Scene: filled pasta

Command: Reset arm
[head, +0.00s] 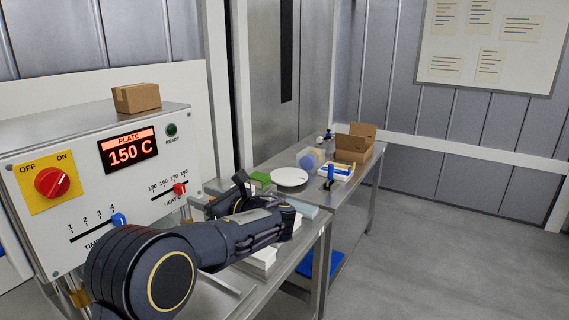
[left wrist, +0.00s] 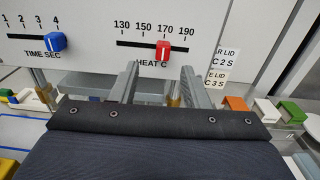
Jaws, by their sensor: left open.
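My left arm reaches in from the bottom left of the head view, across the front of the grey sealing machine (head: 190,135). My left gripper (left wrist: 158,84) shows best in the left wrist view, its two fingers apart with nothing between them. The fingers are in front of the machine's panel, below the red heat slider (left wrist: 163,51), which sits near 170. The blue time slider (left wrist: 56,42) sits near 4. The panel display (head: 129,150) reads PLATE 150 C. In the head view the arm hides part of the bench. My right gripper is not in view.
A small cardboard box (head: 137,97) sits on top of the machine. White packs (head: 262,256) lie beside the forearm. The floor at right is clear.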

